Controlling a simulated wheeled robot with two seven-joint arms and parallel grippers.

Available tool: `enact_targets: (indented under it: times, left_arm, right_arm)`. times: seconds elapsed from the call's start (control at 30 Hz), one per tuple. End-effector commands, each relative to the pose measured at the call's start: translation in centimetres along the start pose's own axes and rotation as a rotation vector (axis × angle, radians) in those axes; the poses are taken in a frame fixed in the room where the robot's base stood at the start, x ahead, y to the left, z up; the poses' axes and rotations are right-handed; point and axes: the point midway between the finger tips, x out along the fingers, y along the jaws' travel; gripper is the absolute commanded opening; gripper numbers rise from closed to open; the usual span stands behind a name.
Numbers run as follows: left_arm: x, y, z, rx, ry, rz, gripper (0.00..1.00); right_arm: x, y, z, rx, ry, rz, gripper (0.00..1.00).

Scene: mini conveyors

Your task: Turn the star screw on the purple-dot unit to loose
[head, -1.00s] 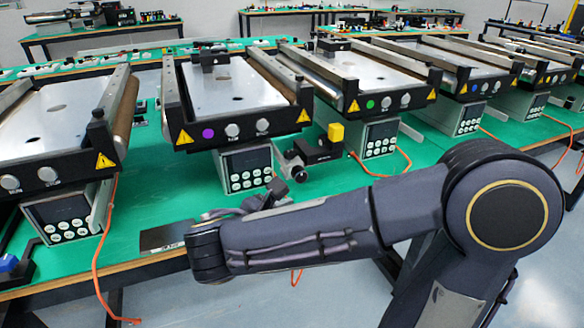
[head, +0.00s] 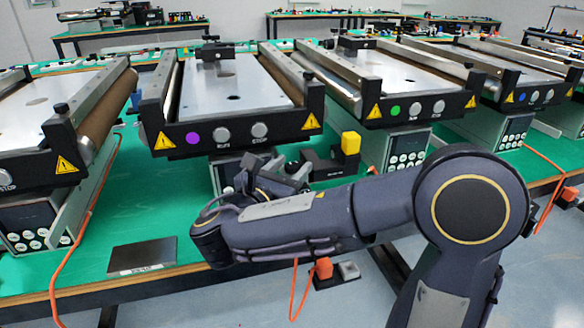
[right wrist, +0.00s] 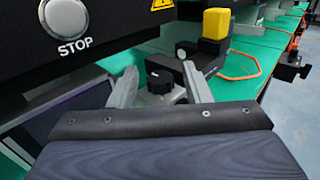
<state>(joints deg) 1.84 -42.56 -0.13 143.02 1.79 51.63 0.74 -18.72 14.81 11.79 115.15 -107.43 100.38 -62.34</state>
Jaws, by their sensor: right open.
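The purple-dot unit (head: 232,90) is a mini conveyor with a black front bar, a purple dot and two round buttons. A black star-shaped knob (right wrist: 162,81), the likely star screw, shows below and right of the STOP button in the right wrist view. My right gripper (right wrist: 160,68) is open, with one grey finger on each side of the knob in that picture; I cannot tell whether they touch it. In the head view my right gripper (head: 277,172) is under the unit's front bar, partly covering the keypad box. The knob cannot be made out there. My left gripper is out of view.
A black fixture with a yellow block (head: 350,143) stands just right of my right gripper. A green-dot unit (head: 400,85) is to the right and another conveyor to the left. A dark plate (head: 142,256) lies on the green bench top. Orange cables hang nearby.

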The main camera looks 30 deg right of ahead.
Motion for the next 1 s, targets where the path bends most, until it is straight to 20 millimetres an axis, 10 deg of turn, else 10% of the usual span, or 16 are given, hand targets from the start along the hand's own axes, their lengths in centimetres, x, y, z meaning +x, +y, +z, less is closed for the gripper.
enact_targets:
  times: [0.37,0.7,1.0]
  left_arm:
    - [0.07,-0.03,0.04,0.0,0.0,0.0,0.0]
    - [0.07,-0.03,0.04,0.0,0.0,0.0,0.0]
    - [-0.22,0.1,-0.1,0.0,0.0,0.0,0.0]
  right_arm:
    - [0.73,-0.03,0.01,0.0,-0.001,0.0,0.43]
    - [0.7,-0.03,0.01,0.0,0.0,0.0,0.01]
    - [0.69,-0.11,0.11,0.0,0.001,0.047,0.01]
